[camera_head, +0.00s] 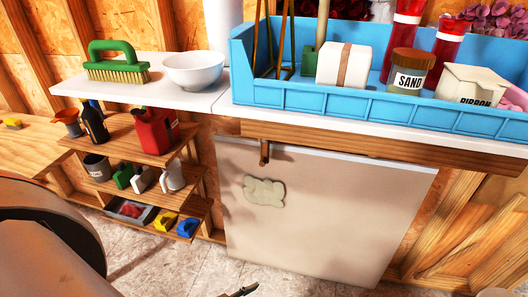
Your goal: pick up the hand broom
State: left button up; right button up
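The hand broom (118,60) has a green loop handle and a green block with tan bristles. It rests bristles down on the left part of the white countertop (195,98), just left of a white bowl (195,70). A small dark tip at the bottom edge appears to be part of my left gripper (241,291), low and well away from the broom. Its fingers are mostly cut off by the frame, so its opening cannot be told. My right gripper is not in view.
A blue crate (330,100) with jars, bottles and boxes stands on the counter at right. A wooden shelf (128,138) with bottles and cans stands below the broom. A pale panel (320,210) is under the crate. The counter in front of the broom is clear.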

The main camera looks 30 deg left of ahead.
aim_at(131, 70)
jog(key=u, duration=1.85)
jog(key=i+j+z, duration=0.2)
jog(key=i+j, duration=0.15)
jog(key=j, duration=0.3)
jog(key=i+j, duration=0.15)
jog(key=j, duration=0.2)
jog(key=l+z, duration=0.05)
